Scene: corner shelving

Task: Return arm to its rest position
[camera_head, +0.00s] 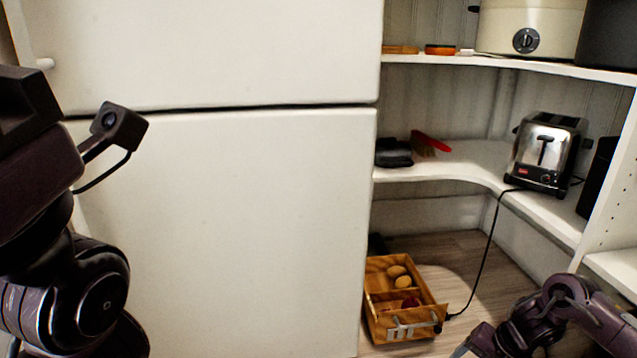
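My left arm (70,280) fills the left edge, raised close to the camera in front of the white cabinet. A small wrist camera (122,127) sticks out from it to the right. The fingers of my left gripper do not show. My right arm (560,315) comes in at the bottom right corner, low and bent, to the right of the wooden crate. Its lower end is cut off by the bottom edge, and no fingers of my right gripper can be made out.
A wooden crate (377,318) with round produce sits on the floor. A silver toaster (546,150) stands on the middle shelf, its black cord hanging to the floor. A red-handled brush (430,142) lies left of it. A cream cooker (528,22) stands above. White cabinet doors (230,220) block the left.

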